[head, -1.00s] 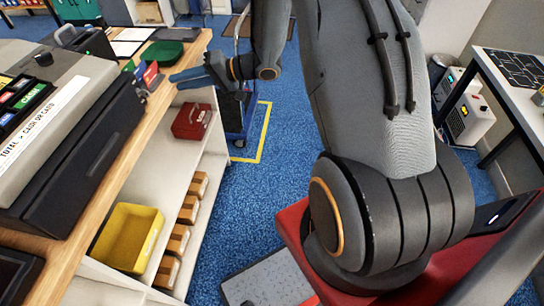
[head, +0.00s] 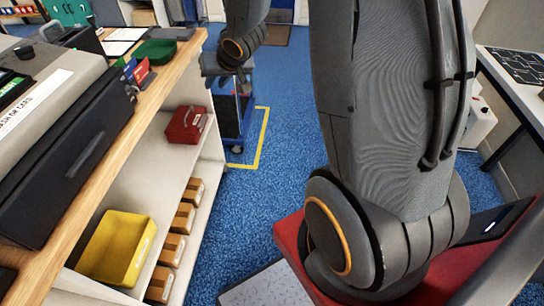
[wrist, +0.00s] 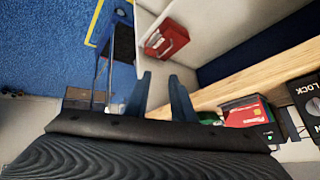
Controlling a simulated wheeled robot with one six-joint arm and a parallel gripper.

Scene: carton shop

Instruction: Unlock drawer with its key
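The cash register (head: 40,75) stands on the wooden counter at the left of the head view. Its black drawer (head: 70,150) faces the aisle and looks shut. I cannot make out a key in either view. My gripper (wrist: 160,80) shows two blue fingers, apart and with nothing held between them, in the wrist view. In the head view the wrist is by the counter's far right edge, beyond the register, and the fingers are not clear. A black box (wrist: 304,95) lettered LOCK is cut off at the right of the wrist view.
Red and blue cards (head: 138,72) and a green tray (head: 158,52) are on the counter (head: 120,130). The shelves below hold a red box (head: 187,125), a yellow bin (head: 118,250) and several cardboard boxes (head: 172,250).

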